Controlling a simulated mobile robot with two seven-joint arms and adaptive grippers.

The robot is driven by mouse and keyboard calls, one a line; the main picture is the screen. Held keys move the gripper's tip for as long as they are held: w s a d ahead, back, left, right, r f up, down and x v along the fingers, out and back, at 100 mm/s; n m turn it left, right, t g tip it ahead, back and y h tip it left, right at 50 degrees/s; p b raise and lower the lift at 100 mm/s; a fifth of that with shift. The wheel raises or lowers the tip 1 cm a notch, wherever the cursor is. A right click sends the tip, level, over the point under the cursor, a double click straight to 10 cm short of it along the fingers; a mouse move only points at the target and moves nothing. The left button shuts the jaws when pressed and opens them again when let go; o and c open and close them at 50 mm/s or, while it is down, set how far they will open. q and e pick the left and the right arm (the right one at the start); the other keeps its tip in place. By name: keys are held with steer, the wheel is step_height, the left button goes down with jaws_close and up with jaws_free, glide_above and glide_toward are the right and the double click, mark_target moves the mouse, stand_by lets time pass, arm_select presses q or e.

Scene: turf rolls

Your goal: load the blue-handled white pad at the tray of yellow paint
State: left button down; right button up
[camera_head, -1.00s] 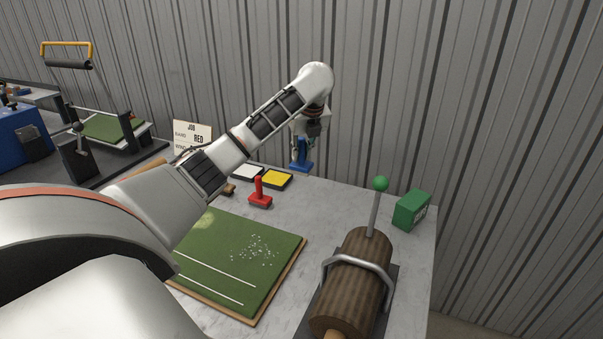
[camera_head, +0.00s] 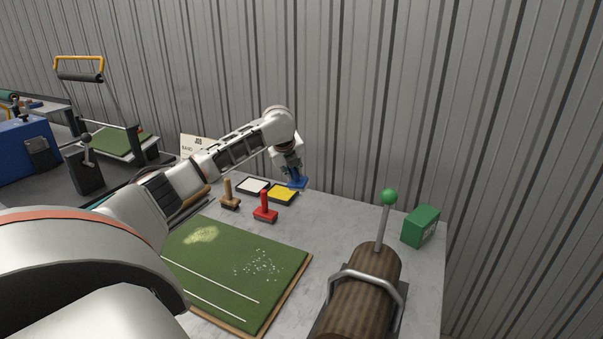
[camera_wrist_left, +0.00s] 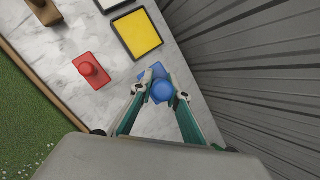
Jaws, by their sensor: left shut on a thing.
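The blue-handled pad (camera_head: 297,183) is in my left gripper (camera_head: 291,172), at the back of the table by the wall. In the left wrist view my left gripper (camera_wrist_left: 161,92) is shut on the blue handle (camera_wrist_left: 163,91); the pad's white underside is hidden. The tray of yellow paint (camera_head: 284,195) lies just left of the pad, and it also shows in the left wrist view (camera_wrist_left: 138,34). The pad looks beside the yellow tray, not over its middle; its height above the table is hard to tell. My right gripper is not in view.
A white paint tray (camera_head: 253,185) adjoins the yellow one. A red-handled pad (camera_head: 265,207) and a wooden-handled pad (camera_head: 229,195) stand in front. A turf board (camera_head: 235,265), a brown roller (camera_head: 362,290) and a green box (camera_head: 421,226) share the table. The corrugated wall (camera_head: 400,90) is close behind.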

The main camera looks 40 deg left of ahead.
arm_select(q)
steer(key=w+a+t+b, duration=0.1)
steer(key=a+t+b, duration=0.15)
steer(key=a, duration=0.95)
step_height(320, 180, down, 6)
steer(key=b, duration=0.4)
steer(key=shift+w+a+b, duration=0.15)
steer(key=shift+b, duration=0.25)
steer(key=shift+f+b, duration=0.25)
steer(key=shift+b, duration=0.05)
steer(key=shift+f, duration=0.2)
steer(key=shift+r+n, duration=0.15)
steer(key=shift+n, duration=0.15)
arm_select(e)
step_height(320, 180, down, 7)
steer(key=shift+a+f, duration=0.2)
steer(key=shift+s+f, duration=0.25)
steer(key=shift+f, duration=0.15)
arm_select(q)
steer(key=shift+f, duration=0.4)
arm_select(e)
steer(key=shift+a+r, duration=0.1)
